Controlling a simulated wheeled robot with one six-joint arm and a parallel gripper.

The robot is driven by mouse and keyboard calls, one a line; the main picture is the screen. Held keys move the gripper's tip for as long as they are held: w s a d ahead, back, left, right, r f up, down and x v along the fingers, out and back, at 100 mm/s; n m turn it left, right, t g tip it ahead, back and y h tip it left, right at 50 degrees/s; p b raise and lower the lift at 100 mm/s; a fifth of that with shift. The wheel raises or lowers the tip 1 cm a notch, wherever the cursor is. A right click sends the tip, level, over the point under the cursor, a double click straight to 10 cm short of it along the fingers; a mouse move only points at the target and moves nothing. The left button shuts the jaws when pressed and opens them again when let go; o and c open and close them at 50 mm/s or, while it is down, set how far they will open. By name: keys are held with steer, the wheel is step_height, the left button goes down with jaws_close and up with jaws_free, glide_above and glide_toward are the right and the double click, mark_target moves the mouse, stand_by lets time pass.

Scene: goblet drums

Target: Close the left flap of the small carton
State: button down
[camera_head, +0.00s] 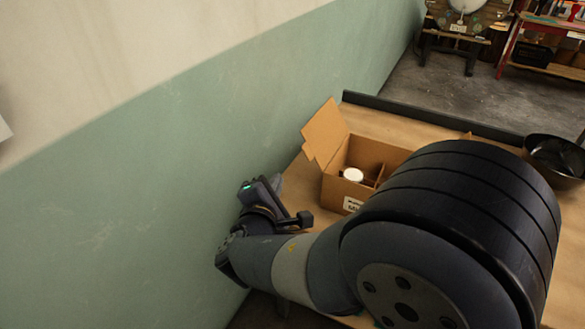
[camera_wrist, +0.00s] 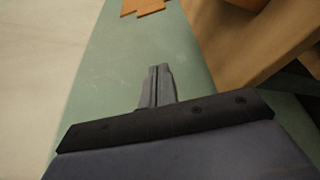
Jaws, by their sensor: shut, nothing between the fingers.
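The small carton (camera_head: 375,156) is an open brown cardboard box on the table, with a white round item (camera_head: 353,175) inside and dividers beside it. Its left flap (camera_head: 326,131) stands up and leans outward to the left, toward the wall. My gripper (camera_head: 304,218) is beside the carton's near left side, low and apart from it. In the wrist view my gripper (camera_wrist: 160,72) has its fingers together, with nothing between them. A piece of brown cardboard (camera_wrist: 143,7), probably the flap, shows at the top edge there. My arm hides the carton's near right part.
A green and cream wall (camera_head: 200,180) runs close along the left of the table. A dark bowl (camera_head: 555,157) sits at the table's right. A dark raised rail (camera_head: 430,115) edges the far side of the wooden table top (camera_head: 385,125).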

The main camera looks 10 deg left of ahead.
steer(key=w+d+p, duration=0.2)
steer(key=w+d, duration=0.1)
steer(key=w, duration=0.5)
steer(key=shift+w+d+r, duration=0.25)
steer(key=shift+d, duration=0.05)
